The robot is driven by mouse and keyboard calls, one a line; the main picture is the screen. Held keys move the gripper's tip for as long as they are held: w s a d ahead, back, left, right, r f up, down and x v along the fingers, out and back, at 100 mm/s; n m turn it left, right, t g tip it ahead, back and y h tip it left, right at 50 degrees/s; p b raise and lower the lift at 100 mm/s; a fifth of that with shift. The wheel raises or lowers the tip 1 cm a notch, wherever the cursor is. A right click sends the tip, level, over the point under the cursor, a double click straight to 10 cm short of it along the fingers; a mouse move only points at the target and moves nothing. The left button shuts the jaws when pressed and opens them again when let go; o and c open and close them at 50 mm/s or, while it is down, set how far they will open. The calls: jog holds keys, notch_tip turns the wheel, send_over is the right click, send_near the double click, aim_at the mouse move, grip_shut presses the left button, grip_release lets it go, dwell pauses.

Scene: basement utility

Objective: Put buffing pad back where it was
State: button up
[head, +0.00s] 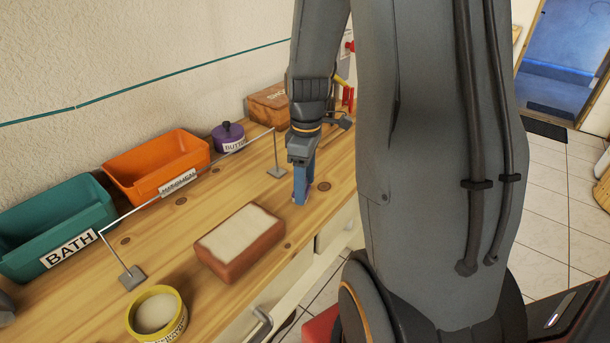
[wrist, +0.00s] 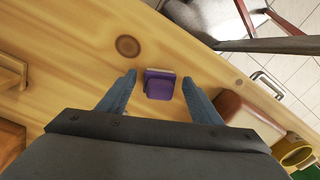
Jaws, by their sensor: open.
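A small purple block with a pale edge, which looks like the buffing pad (wrist: 159,84), lies on the wooden worktop. In the wrist view it is between the two blue fingers of my gripper (wrist: 159,78), with a gap on each side. In the head view my gripper (head: 301,198) points down at the worktop, fingers low near the surface. There the pad is almost wholly hidden behind the fingers. My gripper is open and holds nothing.
A brick-red box with a cream top (head: 240,240) and a yellow tub (head: 157,312) stand nearer. A thin metal rail (head: 190,185) runs before the teal BATH bin (head: 58,228), orange bin (head: 157,163) and purple pot (head: 228,137). A wooden box (head: 268,103) stands at the back.

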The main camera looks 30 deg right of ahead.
notch_tip(320, 180, up, 12)
jog(key=b, duration=0.2)
jog(key=shift+w+d, duration=0.15)
jog(key=shift+d, duration=0.05)
dwell(0.6)
